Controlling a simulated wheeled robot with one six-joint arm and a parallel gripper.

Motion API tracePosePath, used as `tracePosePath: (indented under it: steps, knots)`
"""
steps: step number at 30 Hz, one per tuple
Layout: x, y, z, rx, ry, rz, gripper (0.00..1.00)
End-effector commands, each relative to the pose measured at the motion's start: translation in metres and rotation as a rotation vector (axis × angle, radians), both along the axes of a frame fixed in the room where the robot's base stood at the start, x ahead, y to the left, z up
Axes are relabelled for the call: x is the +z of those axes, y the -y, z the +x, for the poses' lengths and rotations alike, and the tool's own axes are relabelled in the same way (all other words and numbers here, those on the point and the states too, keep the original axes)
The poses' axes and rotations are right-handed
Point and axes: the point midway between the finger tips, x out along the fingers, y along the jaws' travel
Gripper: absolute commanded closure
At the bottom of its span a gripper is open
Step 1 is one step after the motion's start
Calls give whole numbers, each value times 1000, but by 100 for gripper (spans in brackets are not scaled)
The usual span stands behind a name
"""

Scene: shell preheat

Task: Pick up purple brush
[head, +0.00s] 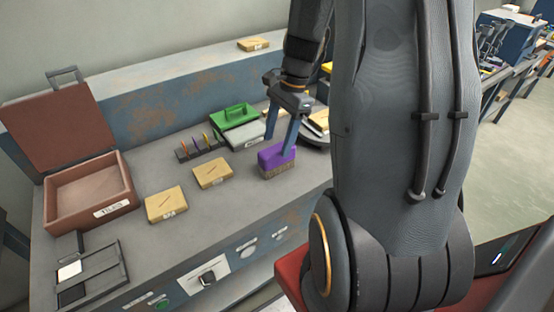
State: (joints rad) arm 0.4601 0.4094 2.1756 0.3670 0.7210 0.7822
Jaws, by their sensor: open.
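The purple brush (277,161) stands on the grey workbench, right of the middle, with its purple body above a brownish bristle block. My gripper (281,144) is just over it, pointing down with its jaws open. One blue-grey finger reaches down to the brush's right top side, and the other is to the left and farther back. I cannot tell whether either finger touches the brush. My arm hides the bench to the right of the brush.
A tan labelled block (212,173) lies left of the brush, with another (166,204) farther left. A green-handled box (238,124) and a pen rack (199,147) stand behind. An open brown case (88,190) is at the far left.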

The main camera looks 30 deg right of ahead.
Motion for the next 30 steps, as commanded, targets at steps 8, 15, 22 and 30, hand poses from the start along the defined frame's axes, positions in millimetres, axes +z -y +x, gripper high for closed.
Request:
tracePosePath:
  steps: [8, 15, 22, 30]
  knots:
    - [-26, -7, -3, -1, -3, 1, 42]
    - [-55, -15, -8, 1, -4, 2, 42]
    - [-70, -19, -7, 1, -1, -1, 42]
    - [-70, -19, -7, 2, 0, -1, 52]
